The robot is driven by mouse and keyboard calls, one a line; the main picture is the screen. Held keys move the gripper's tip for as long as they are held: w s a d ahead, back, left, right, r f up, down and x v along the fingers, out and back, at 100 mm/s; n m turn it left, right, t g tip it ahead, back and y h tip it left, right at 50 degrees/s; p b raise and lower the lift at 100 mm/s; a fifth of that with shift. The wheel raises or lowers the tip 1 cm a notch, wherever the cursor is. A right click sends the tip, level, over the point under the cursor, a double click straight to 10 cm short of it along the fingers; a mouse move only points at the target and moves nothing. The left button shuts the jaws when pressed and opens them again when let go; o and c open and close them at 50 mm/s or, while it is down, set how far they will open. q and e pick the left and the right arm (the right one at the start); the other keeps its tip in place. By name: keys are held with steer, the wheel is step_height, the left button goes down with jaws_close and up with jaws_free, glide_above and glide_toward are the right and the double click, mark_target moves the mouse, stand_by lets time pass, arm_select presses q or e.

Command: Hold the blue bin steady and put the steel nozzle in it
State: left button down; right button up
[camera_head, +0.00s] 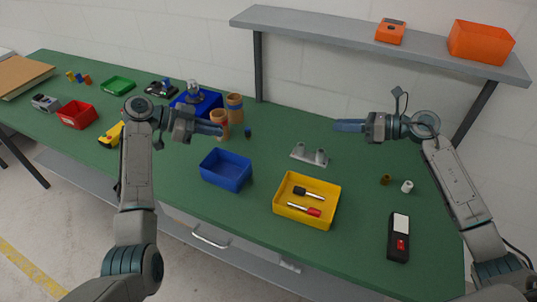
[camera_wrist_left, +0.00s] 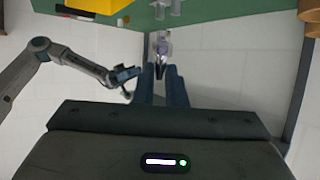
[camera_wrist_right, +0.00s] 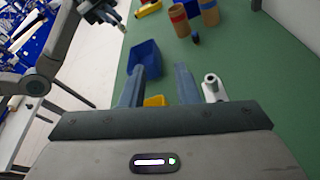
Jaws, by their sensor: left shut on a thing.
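The open blue bin (camera_head: 226,172) stands empty on the green table, left of the yellow tray; it also shows in the right wrist view (camera_wrist_right: 146,60). My left gripper (camera_head: 222,130) is above and behind the bin, clear of it. In the left wrist view its fingers (camera_wrist_left: 161,80) are shut on a small silvery piece, apparently the steel nozzle (camera_wrist_left: 161,48). My right gripper (camera_head: 338,126) is raised over the right side of the table. Its fingers (camera_wrist_right: 160,85) are spread apart and empty, away from the bin.
A yellow tray (camera_head: 277,210) with two tools stands right of the bin. A grey holder (camera_head: 310,156) is behind the tray. Cardboard tubes (camera_head: 235,103) and a second blue box (camera_head: 207,101) stand behind my left gripper. A black device (camera_head: 398,240) lies at front right. A shelf (camera_head: 330,27) overhangs the back.

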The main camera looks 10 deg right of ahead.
steer(key=w+a+f+n+h, duration=0.1)
steer(key=w+a+f+n, duration=0.15)
steer(key=a+f, duration=0.65)
steer(key=h, duration=0.1)
glide_above(226, 170)
steer(key=d, duration=0.4)
steer(key=shift+n, duration=0.25)
steer(key=f, duration=0.7)
steer(key=shift+w+d, duration=0.15)
steer(key=shift+w, duration=0.15)
jaws_close()
